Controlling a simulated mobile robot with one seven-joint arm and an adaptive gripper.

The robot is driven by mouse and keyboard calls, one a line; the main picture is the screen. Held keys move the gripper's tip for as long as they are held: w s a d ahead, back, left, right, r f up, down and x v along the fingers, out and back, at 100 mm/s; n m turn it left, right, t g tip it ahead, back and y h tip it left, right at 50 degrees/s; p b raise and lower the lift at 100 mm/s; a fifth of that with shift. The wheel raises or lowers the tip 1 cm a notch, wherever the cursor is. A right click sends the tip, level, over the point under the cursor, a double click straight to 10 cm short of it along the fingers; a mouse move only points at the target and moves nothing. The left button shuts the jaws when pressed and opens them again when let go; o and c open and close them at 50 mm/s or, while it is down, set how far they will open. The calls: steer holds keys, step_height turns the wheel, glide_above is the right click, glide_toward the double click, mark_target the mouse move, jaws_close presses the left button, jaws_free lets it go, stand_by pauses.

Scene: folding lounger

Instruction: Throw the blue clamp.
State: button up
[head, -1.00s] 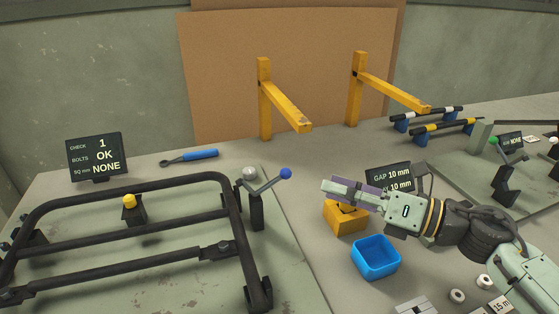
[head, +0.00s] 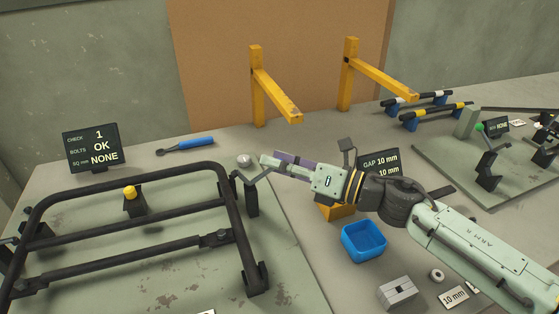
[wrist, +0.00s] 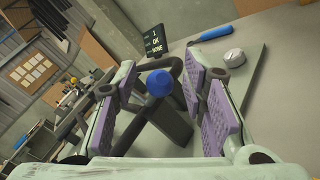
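The blue clamp (head: 251,198) stands at the right rear corner of the black tube frame. Its dark post and lever show in the head view, but its blue ball knob is hidden there behind my fingers. In the wrist view the blue knob (wrist: 159,84) sits between my two purple-padded fingers, with a gap on both sides. My gripper (head: 270,162) is open at the clamp's lever, and it also shows in the wrist view (wrist: 160,92). I cannot tell how deep the knob lies between the pads.
The black tube frame (head: 130,232) lies on a green plate left of my gripper. A yellow-knobbed clamp (head: 131,198) stands at it. A grey round knob (head: 244,160) is close behind my fingertips. A blue bin (head: 363,241) and blue-handled tool (head: 190,144) are nearby.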

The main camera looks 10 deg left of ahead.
steer(key=shift+c, duration=0.3)
jaws_close()
stand_by(0.5)
